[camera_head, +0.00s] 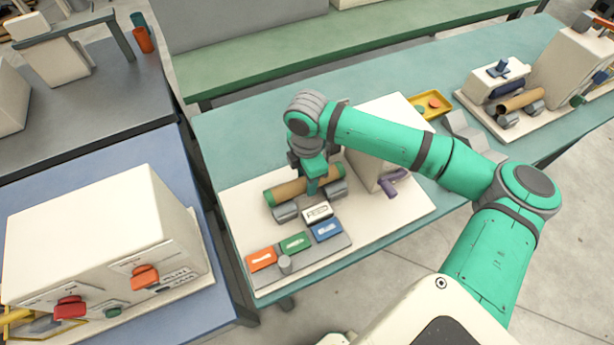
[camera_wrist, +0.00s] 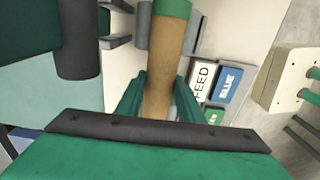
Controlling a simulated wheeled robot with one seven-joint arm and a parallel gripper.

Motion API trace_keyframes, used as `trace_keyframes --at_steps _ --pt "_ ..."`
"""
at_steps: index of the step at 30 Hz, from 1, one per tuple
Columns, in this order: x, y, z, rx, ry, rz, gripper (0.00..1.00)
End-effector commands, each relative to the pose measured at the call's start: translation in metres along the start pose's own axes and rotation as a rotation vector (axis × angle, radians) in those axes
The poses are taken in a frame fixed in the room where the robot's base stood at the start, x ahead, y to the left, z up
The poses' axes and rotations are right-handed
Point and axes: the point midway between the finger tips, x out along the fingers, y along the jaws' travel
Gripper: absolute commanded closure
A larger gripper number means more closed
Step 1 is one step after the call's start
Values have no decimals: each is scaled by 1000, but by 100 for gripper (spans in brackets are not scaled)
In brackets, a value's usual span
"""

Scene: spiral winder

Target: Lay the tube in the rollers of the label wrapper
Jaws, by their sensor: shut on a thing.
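The tube (camera_head: 288,191) is brown with green ends. It lies level along the grey rollers (camera_head: 287,213) of the label wrapper (camera_head: 385,118), right over or on them; I cannot tell whether it touches both. My gripper (camera_head: 314,186) points down and is shut around the tube near its middle, hiding part of it. In the wrist view the tube (camera_wrist: 166,55) runs between the two green fingers of my gripper (camera_wrist: 160,97), its green end at the top.
In front of the rollers is a panel with a white FEED button (camera_head: 317,212) and orange, green and blue (camera_head: 326,231) ones. A purple lever (camera_head: 392,183) sticks out at the right. A yellow tray (camera_head: 432,105) and another roller machine (camera_head: 497,82) stand farther right.

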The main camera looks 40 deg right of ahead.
Motion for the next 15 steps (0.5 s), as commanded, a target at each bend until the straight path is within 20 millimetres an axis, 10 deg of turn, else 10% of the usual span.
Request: trace_keyframes --at_steps 6,7,9,15 --pt "0 0 0 0 0 0 88" --pt "0 0 0 0 0 0 59" --pt "0 0 0 0 0 0 44" --pt "0 0 -1 -1 0 0 44"
